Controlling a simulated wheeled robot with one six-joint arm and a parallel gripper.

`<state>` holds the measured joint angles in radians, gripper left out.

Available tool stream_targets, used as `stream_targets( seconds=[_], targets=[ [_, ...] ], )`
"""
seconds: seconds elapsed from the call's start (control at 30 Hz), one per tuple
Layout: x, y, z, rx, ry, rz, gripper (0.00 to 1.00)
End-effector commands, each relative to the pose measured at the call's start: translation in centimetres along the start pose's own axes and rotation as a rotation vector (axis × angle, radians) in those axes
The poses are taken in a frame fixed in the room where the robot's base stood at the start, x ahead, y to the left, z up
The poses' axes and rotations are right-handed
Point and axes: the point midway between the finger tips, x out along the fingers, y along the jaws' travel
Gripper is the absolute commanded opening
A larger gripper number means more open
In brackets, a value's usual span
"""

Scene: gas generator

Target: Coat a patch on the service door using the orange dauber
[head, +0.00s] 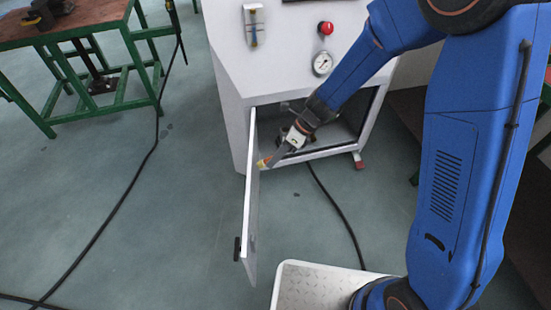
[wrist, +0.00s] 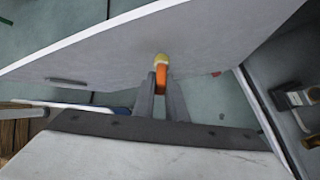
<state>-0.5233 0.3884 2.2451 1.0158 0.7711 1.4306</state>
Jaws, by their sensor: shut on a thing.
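The service door (head: 251,205) of the white cabinet stands swung open, seen nearly edge-on in the head view. In the wrist view its pale inner face (wrist: 200,50) spans the top of the picture. My gripper (head: 277,156) is shut on the orange dauber (wrist: 161,76), whose yellow tip points at the door. The dauber (head: 264,162) is small in the head view, with its tip at or very near the door's face. I cannot tell whether it touches. No coated patch can be made out on the door.
The white cabinet (head: 280,70) has a red button (head: 326,28) and a gauge (head: 322,64) on its front. Its opening lies behind my gripper. A green-framed table (head: 80,30) stands at the back left. Black cables (head: 125,185) cross the otherwise clear floor at left.

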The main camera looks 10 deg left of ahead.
Motion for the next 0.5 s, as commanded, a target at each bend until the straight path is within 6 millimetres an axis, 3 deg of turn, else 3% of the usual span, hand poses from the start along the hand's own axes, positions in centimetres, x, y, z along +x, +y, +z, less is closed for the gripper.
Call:
stream_targets(
  seconds=[0.5],
  targets=[
    [0.5, 0.22, 0.68, 0.0, 0.0, 0.0, 0.0]
  ],
)
